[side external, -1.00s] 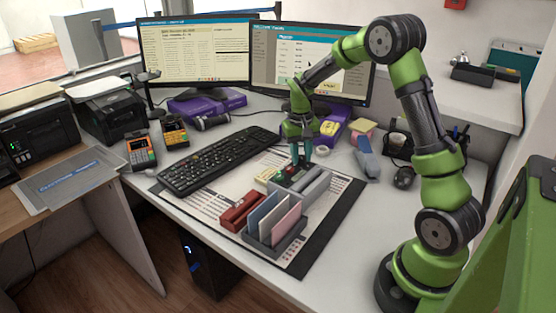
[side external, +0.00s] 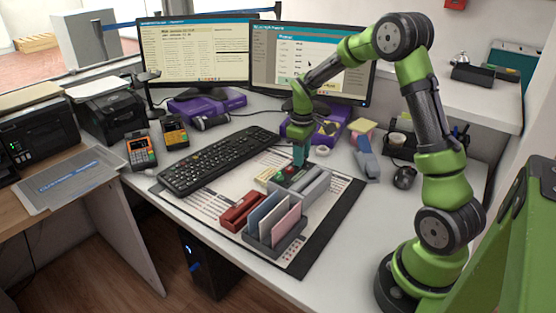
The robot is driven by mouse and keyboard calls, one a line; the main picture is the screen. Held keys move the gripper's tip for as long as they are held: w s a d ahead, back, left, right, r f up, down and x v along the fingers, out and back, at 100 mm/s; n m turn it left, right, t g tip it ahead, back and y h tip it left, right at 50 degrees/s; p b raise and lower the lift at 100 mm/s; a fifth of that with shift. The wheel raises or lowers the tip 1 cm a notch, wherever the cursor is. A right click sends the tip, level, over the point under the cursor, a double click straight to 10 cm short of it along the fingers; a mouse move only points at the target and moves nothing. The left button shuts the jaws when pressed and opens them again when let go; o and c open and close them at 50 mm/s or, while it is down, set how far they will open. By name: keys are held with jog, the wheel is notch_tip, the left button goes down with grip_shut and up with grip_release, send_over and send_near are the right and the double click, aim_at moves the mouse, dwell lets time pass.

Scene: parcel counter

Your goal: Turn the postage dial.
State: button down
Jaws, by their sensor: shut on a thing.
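My gripper (side external: 299,161) points down at the back end of a small grey device (side external: 312,187) on the desk mat. Its teal fingers are closed together low over the device's dark top panel (side external: 288,176), which carries small red and green spots. The postage dial itself cannot be made out; the fingers cover the spot where they grip. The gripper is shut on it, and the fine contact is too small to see.
A rack of pastel cards (side external: 275,222) and a red stapler-like item (side external: 240,212) stand in front. The keyboard (side external: 217,162) lies left. A blue-grey item (side external: 367,158), a tape roll (side external: 322,151) and a dark mouse (side external: 404,177) lie right. Two monitors stand behind.

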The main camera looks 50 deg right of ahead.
dwell(0.4)
jog(key=c, duration=0.8)
grip_release()
jog(key=r, duration=1.1)
jog(key=a+r, duration=0.1)
jog(key=r, duration=0.5)
jog(key=shift+s, duration=0.1)
jog(key=shift+d, duration=0.1)
